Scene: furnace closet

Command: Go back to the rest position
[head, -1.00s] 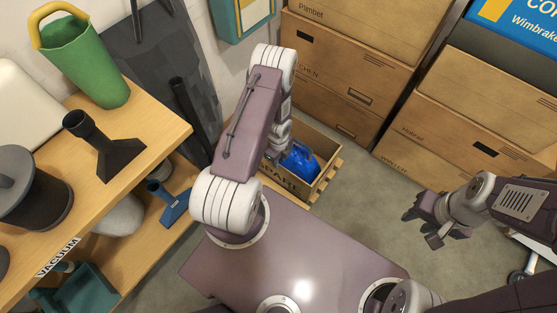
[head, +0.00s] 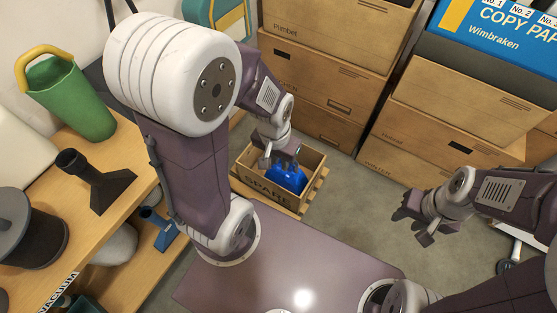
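My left arm rises from my base and bends over, and its gripper (head: 281,163) hangs at the wooden crate marked SPARE. A blue object (head: 289,179) lies in the crate, just below and beside the gripper's fingers; I cannot tell whether they touch it. The finger gap is too small and dark to judge. My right gripper (head: 423,226) is over bare floor at the right, fingers apart and empty.
The crate (head: 262,191) stands on a low pallet. Stacked cardboard boxes (head: 330,82) fill the back. A wooden shelf (head: 118,207) at left holds a green bin (head: 75,102) and a black nozzle (head: 92,181). Grey floor (head: 365,205) is clear between crate and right gripper.

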